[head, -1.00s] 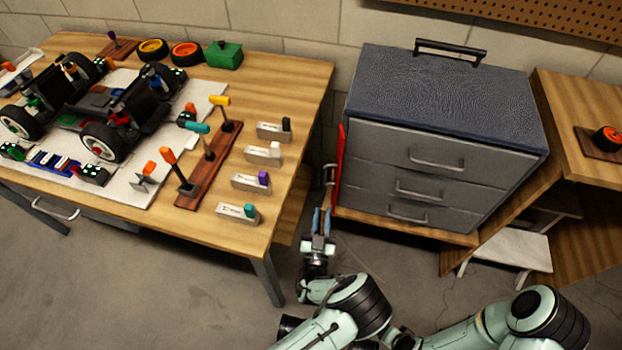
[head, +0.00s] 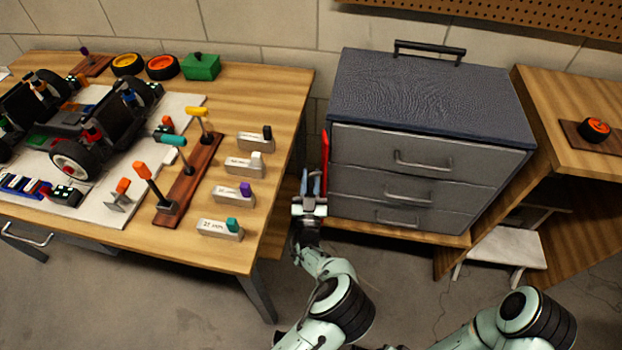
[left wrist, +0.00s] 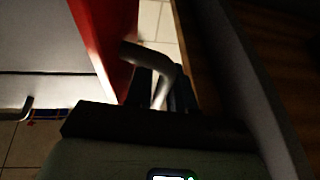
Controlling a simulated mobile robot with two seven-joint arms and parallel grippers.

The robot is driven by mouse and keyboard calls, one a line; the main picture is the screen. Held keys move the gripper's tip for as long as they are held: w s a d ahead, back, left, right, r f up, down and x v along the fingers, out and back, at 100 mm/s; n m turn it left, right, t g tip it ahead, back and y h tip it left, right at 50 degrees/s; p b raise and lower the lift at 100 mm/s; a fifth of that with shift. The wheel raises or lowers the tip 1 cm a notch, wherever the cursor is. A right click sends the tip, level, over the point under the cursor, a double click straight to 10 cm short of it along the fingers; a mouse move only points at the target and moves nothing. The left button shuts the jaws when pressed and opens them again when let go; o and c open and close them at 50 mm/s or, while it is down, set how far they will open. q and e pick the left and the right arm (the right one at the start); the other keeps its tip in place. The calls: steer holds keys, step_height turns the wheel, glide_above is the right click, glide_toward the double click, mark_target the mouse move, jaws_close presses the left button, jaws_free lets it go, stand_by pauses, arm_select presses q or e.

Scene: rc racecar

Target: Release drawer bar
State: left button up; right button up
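A red bar (head: 325,150) stands upright along the left side of the grey drawer cabinet (head: 425,185). My left gripper (head: 311,183) is low at the cabinet's left front, close to the bar. In the left wrist view the red bar (left wrist: 112,45) is at the upper left, with a curved grey handle (left wrist: 150,60) on it. The handle reaches between the dark fingers of my left gripper (left wrist: 163,93), which look parted around it. Contact is too dark to judge. The drawers are closed. My right gripper is not in view.
A wooden table (head: 285,110) with a model car (head: 105,125), tools and labelled blocks is close on the left. A wooden bench (head: 555,85) with an orange-and-black wheel (head: 594,129) is at the right. The gap between table and cabinet is narrow.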

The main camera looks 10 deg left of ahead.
arm_select(q)
steer(key=shift+w, duration=0.15)
jaws_close()
steer(key=shift+w+a+m+g+h+p, duration=0.15)
steer(key=shift+m+h+p, duration=0.2)
steer(key=shift+m+h, duration=0.8)
steer(key=shift+w+a+m+g+h+p, duration=0.1)
steer(key=shift+w+m+h+p, duration=0.15)
steer(key=shift+h, duration=1.6)
steer(key=shift+w+a+m+g+h+p, duration=0.15)
steer(key=shift+m+h+p, duration=0.25)
steer(key=shift+m+h, duration=0.75)
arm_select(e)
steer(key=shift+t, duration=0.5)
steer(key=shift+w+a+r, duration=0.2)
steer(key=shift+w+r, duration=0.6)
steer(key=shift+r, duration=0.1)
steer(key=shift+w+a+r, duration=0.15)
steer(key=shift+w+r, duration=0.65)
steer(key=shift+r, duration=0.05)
arm_select(q)
steer(key=shift+n, duration=0.35)
